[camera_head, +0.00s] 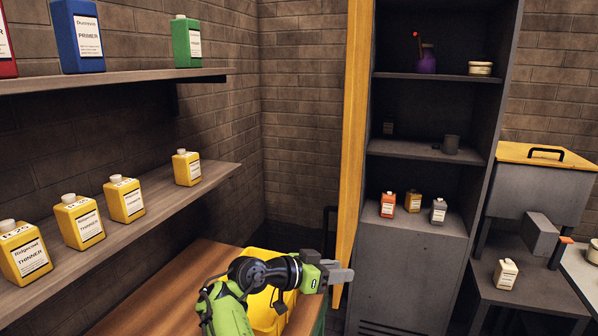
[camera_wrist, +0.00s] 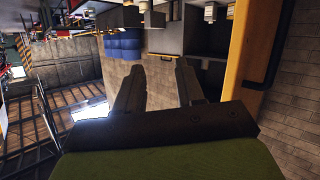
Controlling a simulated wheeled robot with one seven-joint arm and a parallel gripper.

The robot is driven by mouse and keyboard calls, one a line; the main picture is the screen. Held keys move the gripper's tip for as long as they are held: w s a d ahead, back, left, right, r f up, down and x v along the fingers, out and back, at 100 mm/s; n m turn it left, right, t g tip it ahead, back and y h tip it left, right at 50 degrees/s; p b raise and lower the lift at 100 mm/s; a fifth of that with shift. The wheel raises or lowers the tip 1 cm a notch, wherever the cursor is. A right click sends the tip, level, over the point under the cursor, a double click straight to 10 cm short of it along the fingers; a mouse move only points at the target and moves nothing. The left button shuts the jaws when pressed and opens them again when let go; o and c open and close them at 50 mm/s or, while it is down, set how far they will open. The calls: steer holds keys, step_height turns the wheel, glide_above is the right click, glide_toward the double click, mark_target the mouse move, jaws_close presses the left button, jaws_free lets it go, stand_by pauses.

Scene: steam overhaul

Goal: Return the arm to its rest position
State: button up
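My arm, green and black, reaches up from the bottom middle of the head view. My gripper (camera_head: 341,276) is at its end, pointing right, and overlaps the lower end of the yellow door in the picture. I cannot tell whether it touches the door. In the wrist view my gripper's two grey fingers (camera_wrist: 159,66) stand apart with nothing between them.
A yellow container (camera_head: 263,313) sits on the wooden bench (camera_head: 180,291) behind my arm. The open yellow door (camera_head: 355,150) borders the grey cabinet (camera_head: 410,265). Shelves with several bottles hang at left (camera_head: 150,207). A yellow-lidded box (camera_head: 545,155) stands at right.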

steer(key=s+d+r+n+g+y, duration=0.25)
steer(key=s+d+y, duration=0.6)
steer(key=d, duration=0.65)
steer(key=s+a+f+n+t+y, duration=0.1)
steer(key=s+a+n, duration=0.3)
steer(key=s, duration=0.9)
steer(key=s+a+f+n+y, duration=0.1)
steer(key=s+a+n+y, duration=0.2)
steer(key=s, duration=1)
steer(key=shift+s+a+f+n+t, duration=0.35)
steer(key=shift+a+n, duration=0.1)
steer(key=shift+n, duration=0.2)
